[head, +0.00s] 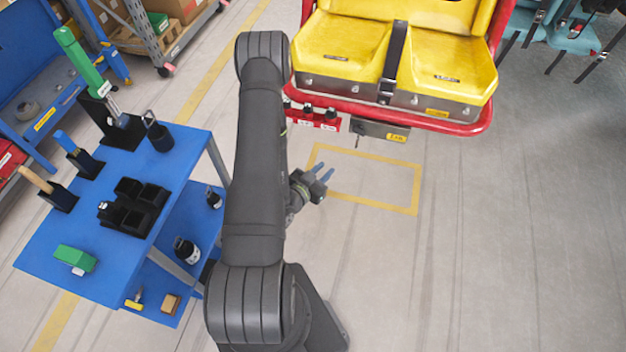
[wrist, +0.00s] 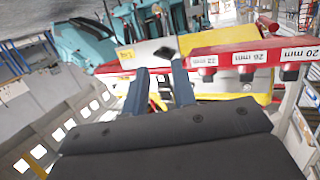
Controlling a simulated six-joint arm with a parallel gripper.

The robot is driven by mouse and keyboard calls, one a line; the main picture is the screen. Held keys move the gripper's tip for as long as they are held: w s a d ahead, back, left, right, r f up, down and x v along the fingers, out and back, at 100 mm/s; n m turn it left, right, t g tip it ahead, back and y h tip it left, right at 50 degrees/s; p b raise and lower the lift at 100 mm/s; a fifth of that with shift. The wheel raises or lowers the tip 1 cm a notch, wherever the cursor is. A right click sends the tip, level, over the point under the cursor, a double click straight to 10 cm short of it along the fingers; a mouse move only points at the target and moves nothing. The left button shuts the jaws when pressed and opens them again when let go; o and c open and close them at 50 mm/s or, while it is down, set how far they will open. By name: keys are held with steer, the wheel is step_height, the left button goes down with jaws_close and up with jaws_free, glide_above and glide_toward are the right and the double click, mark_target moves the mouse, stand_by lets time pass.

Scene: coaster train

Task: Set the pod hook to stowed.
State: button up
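A grey metal pod (head: 378,130) with a yellow label hangs under the front edge of the yellow double seat (head: 345,48). A thin dark piece (head: 357,139), perhaps the hook, hangs at its left end; its setting is too small to read. In the wrist view the pod (wrist: 135,57) lies ahead of the fingers, with a black square piece (wrist: 165,53) on it. My gripper (head: 323,174) is below and left of the pod, apart from it. Its two blue fingers (wrist: 160,85) are spread, with nothing seen held between them.
A red rack (head: 312,117) with several black pieces sits left of the pod; its size labels show in the wrist view (wrist: 250,58). A blue tool cart (head: 130,190) stands at left. The floor inside the yellow outline (head: 385,208) is clear.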

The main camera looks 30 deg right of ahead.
steer(key=shift+v, duration=2.5)
steer(key=shift+c, duration=0.5)
steer(key=shift+d, duration=0.1)
steer(key=c, duration=0.3)
steer(key=w+d+f+m+g+h, duration=0.1)
steer(key=w+d+m, duration=0.1)
steer(key=m, duration=0.2)
steer(key=w+d+f+m+g+h, duration=0.1)
steer(key=w+f+m, duration=0.1)
steer(key=m, duration=0.2)
steer(key=w+d+f+m+g+h, duration=0.1)
steer(key=w+d+m+g, duration=0.1)
steer(key=m, duration=0.3)
steer(key=shift+w+d+f+h, duration=0.3)
steer(key=shift+w+h, duration=0.1)
jaws_close()
steer(key=m+g, duration=0.6)
steer(key=m, duration=0.8)
glide_toward(358, 138)
steer(key=s+d+r, duration=0.1)
steer(key=s+d, duration=0.2)
steer(key=s, duration=0.1)
steer(key=shift+w+d+r+h, duration=0.25)
steer(key=shift+w+d, duration=0.2)
steer(key=shift+d, duration=0.3)
steer(key=shift+w+d+r+h, duration=0.15)
steer(key=shift+w+d+r, duration=0.25)
steer(key=shift+d, duration=0.4)
